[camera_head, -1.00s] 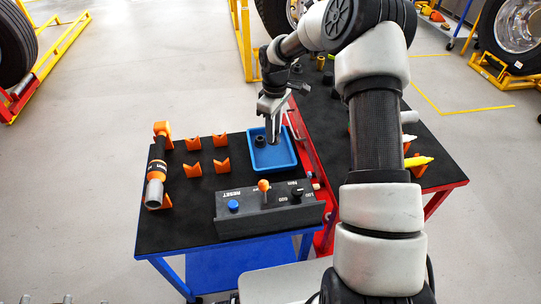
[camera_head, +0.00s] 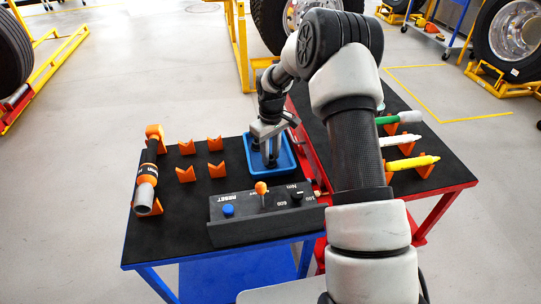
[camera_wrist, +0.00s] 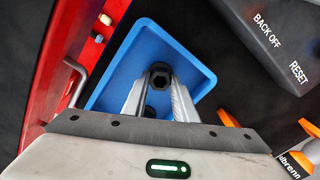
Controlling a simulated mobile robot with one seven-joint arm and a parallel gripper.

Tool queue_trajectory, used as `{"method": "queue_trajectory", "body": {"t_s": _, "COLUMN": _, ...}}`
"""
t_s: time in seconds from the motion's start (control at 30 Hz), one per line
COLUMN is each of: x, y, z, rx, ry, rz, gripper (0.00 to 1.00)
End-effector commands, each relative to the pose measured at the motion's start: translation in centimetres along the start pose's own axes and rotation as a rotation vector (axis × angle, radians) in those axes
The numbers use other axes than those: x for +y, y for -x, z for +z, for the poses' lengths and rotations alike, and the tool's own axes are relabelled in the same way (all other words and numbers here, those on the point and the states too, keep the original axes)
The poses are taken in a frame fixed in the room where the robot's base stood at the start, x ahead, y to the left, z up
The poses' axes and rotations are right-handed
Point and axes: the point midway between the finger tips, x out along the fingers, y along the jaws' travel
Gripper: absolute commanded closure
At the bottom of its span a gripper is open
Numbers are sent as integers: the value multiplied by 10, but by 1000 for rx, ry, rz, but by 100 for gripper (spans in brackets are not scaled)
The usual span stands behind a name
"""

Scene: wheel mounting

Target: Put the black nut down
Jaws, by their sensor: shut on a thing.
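The black nut (camera_wrist: 160,77) sits between the two fingertips of my gripper (camera_wrist: 161,84) in the wrist view, with its dark hole facing the camera. My gripper is shut on it. The blue tray (camera_wrist: 199,68) lies directly under the fingers. In the head view my gripper (camera_head: 270,160) points down into the blue tray (camera_head: 287,168), and its fingers hide most of the nut. A second dark round shape (camera_wrist: 150,111) shows between the fingers in the wrist view, partly hidden. I cannot tell whether the held nut touches the tray floor.
A control box (camera_head: 262,215) with a blue button and an orange-topped lever stands in front of the tray. Orange holders (camera_head: 186,174) and a tool (camera_head: 147,180) are to the left. A red cart (camera_head: 440,178) with coloured markers (camera_head: 408,163) stands to the right.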

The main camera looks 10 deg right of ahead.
Motion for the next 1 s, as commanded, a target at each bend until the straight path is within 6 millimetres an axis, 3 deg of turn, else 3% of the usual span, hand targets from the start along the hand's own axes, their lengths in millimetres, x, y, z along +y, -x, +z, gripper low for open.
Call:
{"method": "queue_trajectory", "body": {"t_s": 0.37, "x": 0, "y": -5, "z": 0, "rx": 1, "ry": 1, "rz": 1, "gripper": 100}}
{"method": "queue_trajectory", "body": {"t_s": 0.4, "x": 0, "y": -4, "z": 0, "rx": 1, "ry": 1, "rz": 1, "gripper": 68}}
{"method": "queue_trajectory", "body": {"t_s": 0.5, "x": 0, "y": -4, "z": 0, "rx": 1, "ry": 1, "rz": 1, "gripper": 56}}
{"method": "queue_trajectory", "body": {"t_s": 0.8, "x": 0, "y": -1, "z": 0, "rx": 1, "ry": 1, "rz": 1, "gripper": 56}}
{"method": "queue_trajectory", "body": {"t_s": 1.0, "x": 1, "y": 26, "z": -1, "rx": 4, "ry": 1, "rz": 3, "gripper": 56}}
